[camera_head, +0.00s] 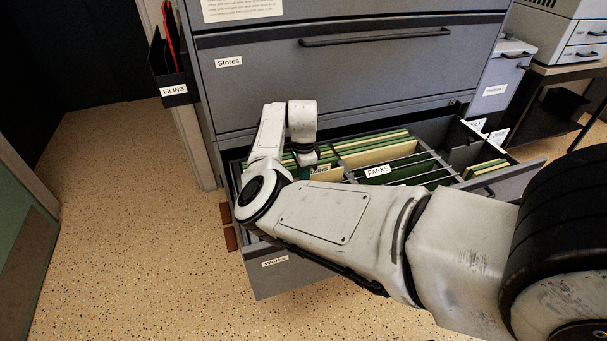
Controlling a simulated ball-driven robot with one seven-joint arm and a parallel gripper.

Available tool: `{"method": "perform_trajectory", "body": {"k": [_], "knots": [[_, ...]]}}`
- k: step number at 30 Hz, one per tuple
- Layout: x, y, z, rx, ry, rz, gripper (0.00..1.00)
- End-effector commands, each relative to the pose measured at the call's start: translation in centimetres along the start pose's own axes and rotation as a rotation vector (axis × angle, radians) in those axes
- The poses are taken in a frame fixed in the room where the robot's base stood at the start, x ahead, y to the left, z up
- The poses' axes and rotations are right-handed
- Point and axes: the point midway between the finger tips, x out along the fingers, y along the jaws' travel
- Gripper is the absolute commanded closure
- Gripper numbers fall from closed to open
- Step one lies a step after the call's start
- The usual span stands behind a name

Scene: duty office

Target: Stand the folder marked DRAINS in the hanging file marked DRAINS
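My gripper (306,158) points down into the left part of the open drawer marked Works (277,262). Its fingertips are small and partly hidden, so I cannot tell whether they are open, shut or holding something. A partly covered label (320,170) beside the gripper seems to end in "NS". I cannot tell whether it is on the DRAINS folder or the DRAINS hanging file. Green hanging files and buff folders fill the drawer. A tab marked PARKS (378,170) stands right of the gripper.
The closed Stores drawer (375,75) is above the open one. A black FILING holder (172,85) with something red in it hangs at the left. More files (485,168) stand in the drawer's right section. A printer (565,35) is at the far right. The floor at left is clear.

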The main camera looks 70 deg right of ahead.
Motion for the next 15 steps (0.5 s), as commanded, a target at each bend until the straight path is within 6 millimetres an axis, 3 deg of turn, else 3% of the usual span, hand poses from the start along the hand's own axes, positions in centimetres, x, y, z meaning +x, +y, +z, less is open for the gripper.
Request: {"method": "perform_trajectory", "body": {"k": [9,10,15], "knots": [[0.06,0.00,-0.01,0.000,0.000,0.000,1.00],[0.06,0.00,-0.01,0.000,0.000,0.000,0.87],[0.07,0.00,-0.01,0.000,0.000,0.000,0.70]]}}
